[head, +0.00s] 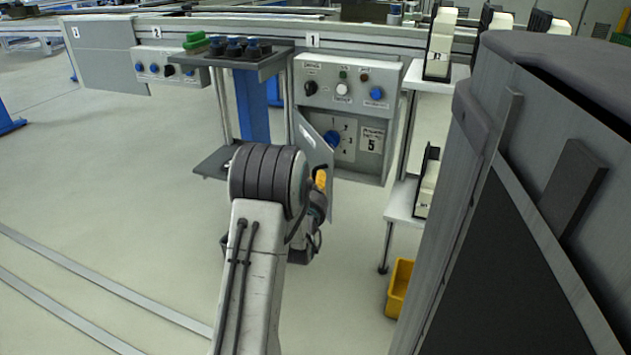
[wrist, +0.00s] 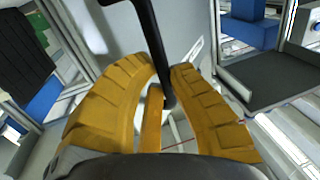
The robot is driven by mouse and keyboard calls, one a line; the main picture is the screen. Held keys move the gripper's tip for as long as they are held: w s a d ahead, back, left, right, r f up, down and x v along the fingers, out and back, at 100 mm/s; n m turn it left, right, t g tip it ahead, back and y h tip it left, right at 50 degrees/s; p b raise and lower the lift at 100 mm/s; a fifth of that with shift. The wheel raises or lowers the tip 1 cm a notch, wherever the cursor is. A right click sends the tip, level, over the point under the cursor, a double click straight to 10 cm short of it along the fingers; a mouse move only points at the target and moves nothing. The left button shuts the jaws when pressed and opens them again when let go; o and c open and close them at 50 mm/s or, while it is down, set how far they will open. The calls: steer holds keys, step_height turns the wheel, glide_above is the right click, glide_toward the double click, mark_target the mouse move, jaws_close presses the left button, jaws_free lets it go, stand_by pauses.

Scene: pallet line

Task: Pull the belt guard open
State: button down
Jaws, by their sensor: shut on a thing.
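The belt guard (head: 312,153) is a light grey hinged panel on the front of the grey control box, standing ajar in the head view. Behind it show part of a blue knob (head: 332,139) and a numbered dial plate. My gripper (head: 320,180) is at the guard, largely hidden behind my own arm, with a bit of yellow finger showing. In the wrist view my yellow fingers (wrist: 164,88) are closed around a dark bar handle (wrist: 152,45). Grey panel surface (wrist: 190,30) lies behind the handle.
The control box (head: 347,82) has knobs and buttons above the opening. A dark shelf (head: 222,163) stands to the left. White racks (head: 403,205) with boxes stand to the right, above a yellow bin (head: 398,288). Floor at left is mostly clear.

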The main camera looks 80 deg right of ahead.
steer(key=shift+s+f, duration=0.1)
steer(key=shift+f, duration=0.05)
steer(key=c, duration=1.3)
jaws_free()
steer(key=shift+o, duration=0.9)
steer(key=shift+r, duration=0.35)
steer(key=shift+a, duration=0.1)
steer(key=a, duration=0.7)
steer(key=shift+w+a+f, duration=0.2)
steer(key=shift+a+f, duration=0.05)
steer(key=shift+f, duration=0.15)
